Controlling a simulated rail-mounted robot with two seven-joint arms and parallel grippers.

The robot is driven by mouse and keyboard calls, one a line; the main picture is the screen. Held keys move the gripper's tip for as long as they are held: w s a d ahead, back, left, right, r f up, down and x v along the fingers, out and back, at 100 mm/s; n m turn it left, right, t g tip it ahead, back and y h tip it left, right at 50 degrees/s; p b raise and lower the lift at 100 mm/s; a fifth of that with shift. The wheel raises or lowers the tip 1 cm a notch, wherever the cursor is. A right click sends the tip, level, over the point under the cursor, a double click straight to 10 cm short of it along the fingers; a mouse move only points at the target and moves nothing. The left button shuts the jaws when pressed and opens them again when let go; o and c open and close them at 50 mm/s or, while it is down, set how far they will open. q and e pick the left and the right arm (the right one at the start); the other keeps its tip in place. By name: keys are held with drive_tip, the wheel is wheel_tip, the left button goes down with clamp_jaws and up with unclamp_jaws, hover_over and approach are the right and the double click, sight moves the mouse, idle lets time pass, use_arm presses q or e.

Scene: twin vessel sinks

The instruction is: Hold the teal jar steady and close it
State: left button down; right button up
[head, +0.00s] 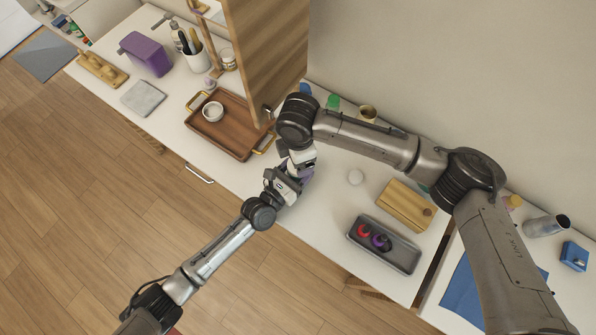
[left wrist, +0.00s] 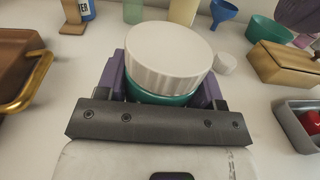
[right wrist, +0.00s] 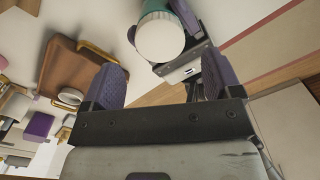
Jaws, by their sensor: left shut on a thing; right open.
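The teal jar (left wrist: 160,99) stands between the purple fingers of my left gripper (left wrist: 164,80), which is shut on its body. A white ribbed lid (left wrist: 168,52) sits on top of the jar; I cannot tell how tightly it is seated. In the right wrist view the white lid (right wrist: 161,38) is ahead of my right gripper (right wrist: 160,78), with some teal body (right wrist: 184,14) beside it. In the head view the grippers are close together at the counter's front edge, and the jar is mostly hidden there.
A wooden tray (head: 218,139) with gold handles holds a small white bowl (head: 212,111) at left. A tall wooden cabinet panel (head: 264,55) stands behind it. At right are a wooden box (head: 406,205) and a grey tray (head: 398,259) with red and purple items.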

drive_tip(key=shift+c, duration=0.2)
drive_tip(key=r+n, duration=0.1)
drive_tip(key=n, duration=0.1)
drive_tip(key=r+n, duration=0.1)
drive_tip(key=n, duration=0.1)
drive_tip(key=shift+r+n, duration=0.25)
drive_tip(key=shift+n, duration=0.5)
drive_tip(key=shift+r+n, duration=0.25)
drive_tip(key=shift+n, duration=0.5)
drive_tip(key=shift+f, duration=4.05)
drive_tip(key=shift+c, duration=0.5)
